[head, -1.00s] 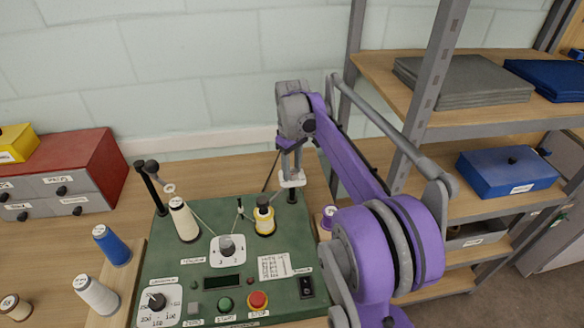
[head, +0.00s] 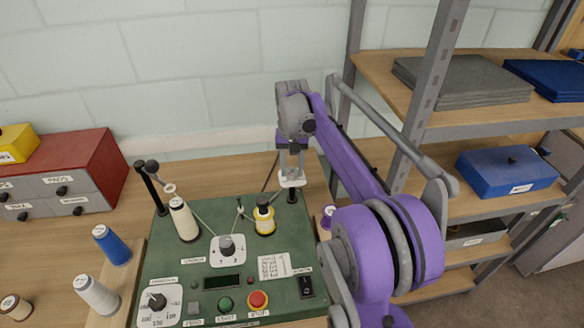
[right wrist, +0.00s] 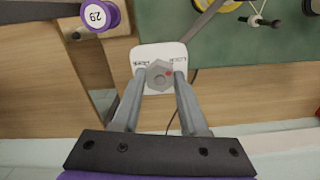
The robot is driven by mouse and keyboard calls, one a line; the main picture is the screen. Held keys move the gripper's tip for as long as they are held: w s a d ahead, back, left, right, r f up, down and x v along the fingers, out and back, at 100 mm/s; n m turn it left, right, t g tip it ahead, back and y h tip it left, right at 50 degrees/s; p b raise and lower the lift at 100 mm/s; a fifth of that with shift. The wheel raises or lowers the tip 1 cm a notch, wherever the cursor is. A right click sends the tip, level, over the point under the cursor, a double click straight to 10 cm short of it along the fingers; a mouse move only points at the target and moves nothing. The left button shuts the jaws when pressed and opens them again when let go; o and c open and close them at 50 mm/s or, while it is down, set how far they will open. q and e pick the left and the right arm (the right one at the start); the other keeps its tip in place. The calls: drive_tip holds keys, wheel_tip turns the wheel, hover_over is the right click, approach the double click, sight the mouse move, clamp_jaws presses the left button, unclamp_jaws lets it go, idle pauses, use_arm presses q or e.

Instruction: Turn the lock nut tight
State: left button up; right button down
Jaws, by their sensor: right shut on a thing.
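My right gripper (right wrist: 160,82) is shut on the nut, one finger on each side. In the head view my right gripper (head: 291,172) reaches down from above at the back right corner of the green machine (head: 215,268). The nut is hidden there by the fingers. My left gripper is not in view.
Cream (head: 183,222) and yellow (head: 264,218) spools stand on the machine beside a selector knob (head: 226,246). Blue (head: 112,246) and white (head: 97,296) spools stand at the left. A shelf rack (head: 430,90) stands close behind my right arm.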

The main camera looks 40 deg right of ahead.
sight(292, 172)
drive_tip(key=shift+m, duration=0.5)
drive_tip(key=shift+c, duration=2.2)
unclamp_jaws()
wheel_tip(292, 172, up, 11)
drive_tip(key=shift+p, duration=0.4)
drive_tip(key=shift+s+f, duration=0.1)
drive_tip(key=shift+f, duration=0.05)
